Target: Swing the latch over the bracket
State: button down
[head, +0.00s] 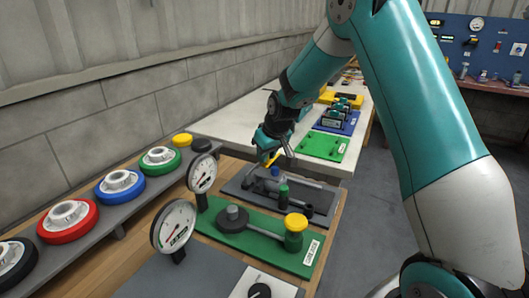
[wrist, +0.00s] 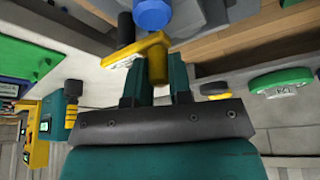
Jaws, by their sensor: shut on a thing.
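My gripper (head: 275,152) is over the grey board (head: 240,188) on the bench. In the wrist view its two fingers (wrist: 156,80) are closed around the peg of a yellow piece (wrist: 157,62), which has a flat bar with a white label; this looks like the latch. The yellow piece also shows just below the fingers in the head view (head: 272,160). A blue round knob (wrist: 152,12) lies just beyond it, and also shows on the grey board (head: 275,172). I cannot clearly tell which part is the bracket; the arm's end hides some of the board.
A green board (head: 270,249) with a yellow knob (head: 296,222) and two dial gauges (head: 173,226) stand nearer. Several coloured wheels (head: 120,186) line the left rack. Another green board (head: 323,145) and a blue one (head: 337,123) lie beyond. The floor at right is clear.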

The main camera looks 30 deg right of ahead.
jog(key=shift+s+n, duration=0.1)
jog(key=shift+n, duration=0.2)
jog(key=c, duration=1)
grip_release()
jog(key=shift+c, duration=0.2)
jog(key=shift+d+r, duration=0.1)
jog(key=shift+r, duration=0.05)
jog(key=v, duration=1.7)
jog(key=shift+d, duration=0.2)
